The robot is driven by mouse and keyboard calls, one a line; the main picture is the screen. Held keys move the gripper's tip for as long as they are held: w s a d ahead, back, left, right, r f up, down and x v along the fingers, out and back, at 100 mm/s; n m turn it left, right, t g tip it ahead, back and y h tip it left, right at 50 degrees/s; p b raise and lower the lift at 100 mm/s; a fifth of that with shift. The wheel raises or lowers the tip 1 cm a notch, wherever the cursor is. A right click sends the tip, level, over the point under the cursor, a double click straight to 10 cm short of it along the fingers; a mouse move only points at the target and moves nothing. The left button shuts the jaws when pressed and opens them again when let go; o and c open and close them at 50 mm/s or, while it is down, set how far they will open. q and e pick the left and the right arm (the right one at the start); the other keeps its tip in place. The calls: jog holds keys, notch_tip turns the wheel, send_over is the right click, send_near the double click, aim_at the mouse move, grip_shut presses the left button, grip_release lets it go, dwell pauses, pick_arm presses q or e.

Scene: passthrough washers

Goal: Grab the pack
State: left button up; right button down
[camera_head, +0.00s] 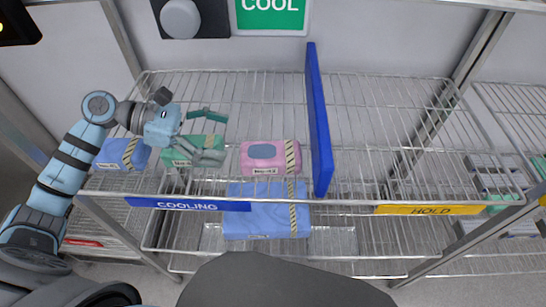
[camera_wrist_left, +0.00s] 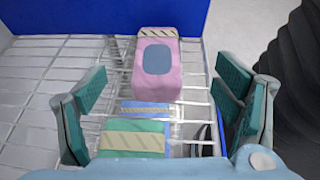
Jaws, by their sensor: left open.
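Several packs are in view. On the left part of the upper wire shelf are a blue pack (camera_head: 115,153), a green pack (camera_head: 185,155) and a pink pack (camera_head: 262,166) with a striped band. A larger blue pack (camera_head: 258,212) lies on the level below. My left gripper (camera_head: 213,134) is open and empty over the green pack, with one finger partly covering it. In the left wrist view, the open fingers (camera_wrist_left: 163,88) frame the pink pack (camera_wrist_left: 158,82) ahead and the green pack (camera_wrist_left: 130,142) nearer. My right gripper is not in view.
A tall blue divider (camera_head: 319,120) stands right of the pink pack. The wire shelf (camera_head: 410,135) right of it is bare. A blue COOLING label (camera_head: 188,204) and a yellow HOLD label (camera_head: 430,210) are on the front edge. More packs (camera_head: 495,180) sit on a rack at far right.

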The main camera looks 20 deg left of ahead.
aim_at(284, 151)
pick_arm(q)
jog(key=p+x, duration=0.3)
jog(key=x, duration=1)
jog(key=shift+w+d, duration=0.15)
jog(key=shift+w, duration=0.1)
jog(key=shift+d+f, duration=0.15)
jog(key=c, duration=1.4)
jog(key=shift+c, duration=0.2)
